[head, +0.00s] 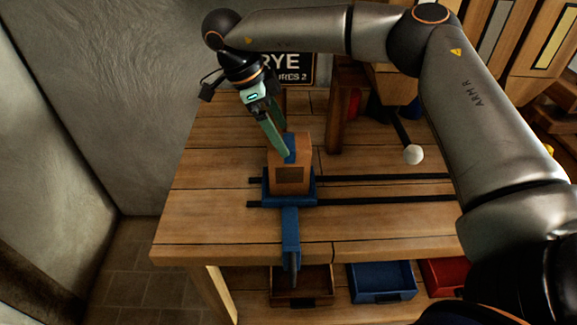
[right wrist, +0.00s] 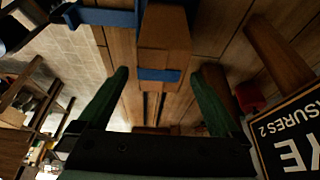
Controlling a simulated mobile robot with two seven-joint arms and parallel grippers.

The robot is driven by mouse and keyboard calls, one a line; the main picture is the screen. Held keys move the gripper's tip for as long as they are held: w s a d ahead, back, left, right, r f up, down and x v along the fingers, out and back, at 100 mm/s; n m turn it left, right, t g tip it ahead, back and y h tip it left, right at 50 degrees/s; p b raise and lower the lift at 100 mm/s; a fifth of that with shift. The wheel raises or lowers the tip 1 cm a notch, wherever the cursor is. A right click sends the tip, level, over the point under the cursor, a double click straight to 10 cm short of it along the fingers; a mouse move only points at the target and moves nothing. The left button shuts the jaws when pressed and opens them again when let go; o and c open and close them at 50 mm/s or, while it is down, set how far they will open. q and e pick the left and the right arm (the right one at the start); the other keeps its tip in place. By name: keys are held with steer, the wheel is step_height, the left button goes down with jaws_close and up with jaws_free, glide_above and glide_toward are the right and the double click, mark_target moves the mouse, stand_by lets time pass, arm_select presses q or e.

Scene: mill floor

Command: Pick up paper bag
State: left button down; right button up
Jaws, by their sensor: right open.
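The paper bag (head: 288,182) is brown with a blue patch at its top and a dark panel on its front. It stands upright on a blue holder (head: 312,188) on the wooden bench. My right gripper (head: 283,152) reaches down to the bag's top from behind, its green fingers open. In the right wrist view the bag (right wrist: 165,38) appears ahead, lined up between the spread fingertips (right wrist: 160,73); I cannot tell whether they touch it. My left gripper is out of view.
Two dark rails (head: 385,203) cross the bench (head: 215,180). A dark RYE sign (head: 300,68) stands behind my gripper. A white ball-ended lever (head: 413,154) is to the right. Brown, blue (head: 381,282) and red bins sit below. The bench left of the bag is clear.

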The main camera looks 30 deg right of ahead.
mark_target(286, 142)
steer(key=shift+p+x, duration=0.3)
steer(key=shift+x, duration=2.45)
steer(key=shift+w, duration=0.15)
steer(key=shift+c, duration=0.4)
jaws_close()
steer(key=shift+r, duration=0.1)
